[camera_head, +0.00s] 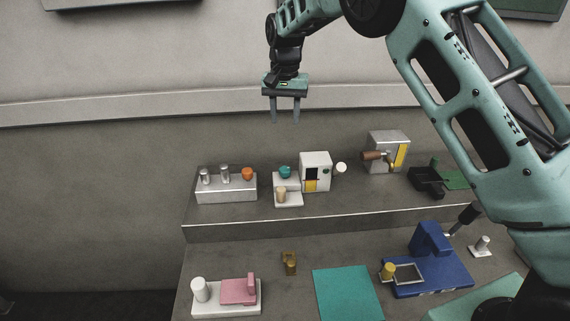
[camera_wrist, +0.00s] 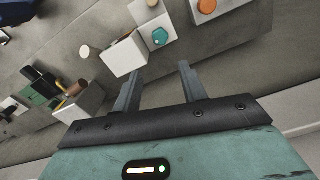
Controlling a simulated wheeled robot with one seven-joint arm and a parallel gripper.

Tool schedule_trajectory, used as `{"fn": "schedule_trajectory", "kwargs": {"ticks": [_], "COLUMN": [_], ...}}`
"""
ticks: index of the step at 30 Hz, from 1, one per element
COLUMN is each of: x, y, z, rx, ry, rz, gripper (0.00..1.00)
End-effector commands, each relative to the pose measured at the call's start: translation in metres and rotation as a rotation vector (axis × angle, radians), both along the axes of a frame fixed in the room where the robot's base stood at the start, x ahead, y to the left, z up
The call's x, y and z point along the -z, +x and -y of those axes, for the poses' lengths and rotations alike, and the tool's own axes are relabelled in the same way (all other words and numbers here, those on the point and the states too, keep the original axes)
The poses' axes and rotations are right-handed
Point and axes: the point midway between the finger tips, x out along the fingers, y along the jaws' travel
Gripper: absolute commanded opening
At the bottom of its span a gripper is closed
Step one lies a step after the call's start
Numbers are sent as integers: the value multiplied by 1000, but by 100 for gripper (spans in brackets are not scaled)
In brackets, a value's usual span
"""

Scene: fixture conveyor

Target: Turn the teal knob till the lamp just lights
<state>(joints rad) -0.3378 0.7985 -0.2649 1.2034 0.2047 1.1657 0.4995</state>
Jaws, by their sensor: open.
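The teal knob (camera_head: 286,171) sits on a small white fixture (camera_head: 288,197) on the raised back shelf, behind a tan cylinder (camera_head: 281,193). It also shows in the wrist view (camera_wrist: 160,37), beyond my fingertips. A white box (camera_head: 318,159) with a dark window and a yellow patch stands just right of it. A pale round piece (camera_head: 341,167) sits right of this box; I cannot tell whether it is the lamp, and I see no clear glow. My gripper (camera_head: 285,119) is open and empty, high above the knob and apart from it. Its two fingers show in the wrist view (camera_wrist: 160,72).
A white block (camera_head: 227,190) with an orange knob (camera_head: 247,174) stands left of the teal knob. A grey box (camera_head: 390,140) with a brown handle stands to the right. The lower front level holds a pink fixture (camera_head: 237,291), a teal mat (camera_head: 347,295) and a blue fixture (camera_head: 440,278).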

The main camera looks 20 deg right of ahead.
Motion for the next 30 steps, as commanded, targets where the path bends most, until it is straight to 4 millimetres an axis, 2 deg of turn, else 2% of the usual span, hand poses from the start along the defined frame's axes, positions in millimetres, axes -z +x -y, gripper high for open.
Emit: {"fn": "schedule_trajectory", "kwargs": {"ticks": [5, 21, 27, 30], "x": [22, 131, 159, 166], "y": [-1, -1, -1, -1], "z": [0, 0, 0, 0], "rx": [-1, -2, -3, -3], "ry": [-1, -1, 0, 0], "rz": [-5, -4, -1, 0], "gripper": [42, 42, 42, 42]}}
